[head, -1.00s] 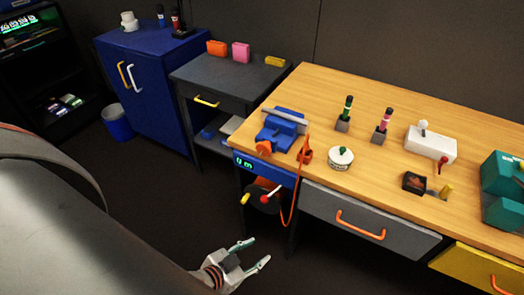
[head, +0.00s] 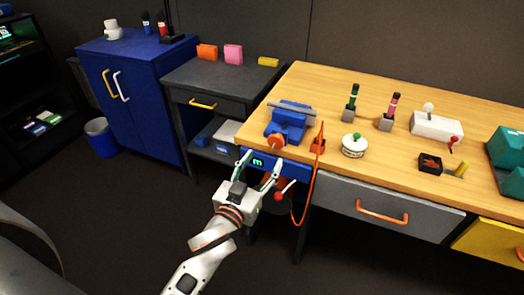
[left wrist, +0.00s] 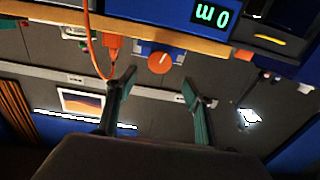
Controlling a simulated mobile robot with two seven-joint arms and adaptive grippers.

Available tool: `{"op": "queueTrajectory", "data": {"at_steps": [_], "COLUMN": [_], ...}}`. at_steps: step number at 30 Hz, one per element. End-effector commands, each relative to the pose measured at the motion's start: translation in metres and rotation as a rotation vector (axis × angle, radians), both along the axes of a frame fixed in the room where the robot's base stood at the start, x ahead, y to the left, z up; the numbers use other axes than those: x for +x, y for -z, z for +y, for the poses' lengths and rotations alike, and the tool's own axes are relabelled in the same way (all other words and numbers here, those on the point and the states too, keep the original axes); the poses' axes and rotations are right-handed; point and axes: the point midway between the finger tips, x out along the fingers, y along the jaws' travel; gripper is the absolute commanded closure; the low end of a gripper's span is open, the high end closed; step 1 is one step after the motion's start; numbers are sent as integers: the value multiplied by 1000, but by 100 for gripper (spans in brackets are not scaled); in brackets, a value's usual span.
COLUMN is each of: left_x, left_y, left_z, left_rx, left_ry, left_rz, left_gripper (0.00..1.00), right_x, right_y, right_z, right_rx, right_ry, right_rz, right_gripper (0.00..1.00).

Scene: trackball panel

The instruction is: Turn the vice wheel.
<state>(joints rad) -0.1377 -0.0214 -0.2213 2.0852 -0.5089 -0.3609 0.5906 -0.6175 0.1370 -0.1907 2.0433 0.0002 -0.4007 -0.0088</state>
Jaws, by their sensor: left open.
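The blue vice (head: 288,122) sits on the front left corner of the wooden workbench, with a grey bar across it. Its round orange wheel (head: 277,142) faces the front edge. In the left wrist view the orange wheel (left wrist: 159,62) shows a pale mark and lies beyond the fingertips, between them in the picture. My left gripper (head: 262,166) is open and empty, in front of the bench corner and below the wheel. It appears apart from the wheel; the fingers also show in the wrist view (left wrist: 157,88). My right gripper is not in view.
An orange tool (head: 318,140) with a hanging orange cord (head: 308,190) is right of the vice. A blue display box (head: 290,173) and a red-knobbed lever (head: 279,196) are under the bench corner. A round white trackball-like device (head: 354,146) stands farther right.

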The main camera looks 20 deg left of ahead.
Motion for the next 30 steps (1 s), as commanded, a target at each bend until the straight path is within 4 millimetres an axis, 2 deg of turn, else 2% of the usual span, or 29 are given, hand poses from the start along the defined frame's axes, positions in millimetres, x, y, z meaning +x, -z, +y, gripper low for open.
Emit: {"op": "queueTrajectory", "data": {"at_steps": [5,12,18,30], "left_x": [15,50,71,78], "left_y": [-3,-2,-1,-2], "left_z": [-1,-2,-3,-3], "left_rx": [-2,1,0,-1], "left_ry": [-1,0,1,0], "left_rz": [-7,-5,-3,-3], "left_gripper": [48,48,48,48], "right_x": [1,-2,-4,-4], "right_y": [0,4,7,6], "right_z": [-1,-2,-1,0], "right_rx": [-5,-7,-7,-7], "right_ry": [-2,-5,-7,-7], "right_rz": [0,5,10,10], "right_gripper": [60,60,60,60]}}
